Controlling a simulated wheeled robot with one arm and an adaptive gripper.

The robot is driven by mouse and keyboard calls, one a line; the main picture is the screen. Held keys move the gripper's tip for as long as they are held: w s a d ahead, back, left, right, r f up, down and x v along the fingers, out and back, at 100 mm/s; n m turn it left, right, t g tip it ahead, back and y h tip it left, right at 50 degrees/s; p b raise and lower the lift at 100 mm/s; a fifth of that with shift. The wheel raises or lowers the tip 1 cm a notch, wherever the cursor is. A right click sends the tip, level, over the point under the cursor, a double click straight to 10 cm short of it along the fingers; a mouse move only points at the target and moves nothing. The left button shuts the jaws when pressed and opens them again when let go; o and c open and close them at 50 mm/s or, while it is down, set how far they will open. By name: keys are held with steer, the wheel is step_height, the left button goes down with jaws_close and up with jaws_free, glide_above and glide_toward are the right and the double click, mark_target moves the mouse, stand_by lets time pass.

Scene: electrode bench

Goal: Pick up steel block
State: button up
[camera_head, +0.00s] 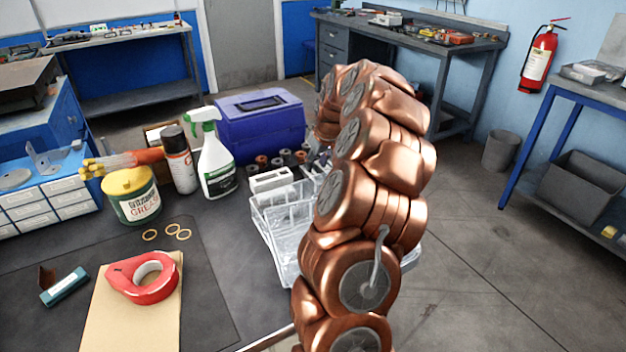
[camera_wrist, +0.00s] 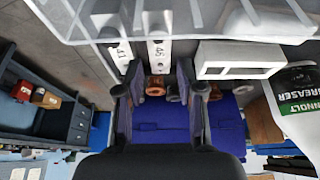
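My gripper (camera_wrist: 160,82) shows in the wrist view with its two dark fingers spread apart and nothing held between them. In the head view my copper arm hides most of it. Beyond the fingertips are pale upright pieces marked 46 (camera_wrist: 158,50) and 41 (camera_wrist: 121,54). A pale grey block with rectangular openings (camera_wrist: 238,60) stands to the right of the fingers; it also shows behind the clear bin in the head view (camera_head: 270,180). I cannot tell for certain which piece is the steel block.
A clear bin (camera_head: 275,235) stands partly behind my arm. A blue-purple toolbox (camera_head: 258,125), copper rings (camera_wrist: 157,87), a spray bottle (camera_head: 216,165), an aerosol can (camera_head: 180,160) and a grease tin (camera_head: 132,195) crowd the bench. Red tape (camera_head: 130,283) lies at the front left.

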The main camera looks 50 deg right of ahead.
mark_target(313, 175)
steer(key=shift+s+p+x, duration=0.1)
steer(key=shift+p+x, duration=0.1)
steer(key=shift+x, duration=1.3)
steer(key=shift+s+p+x, duration=0.15)
steer(key=shift+p+x, duration=0.05)
steer(key=shift+x, duration=1.35)
jaws_close()
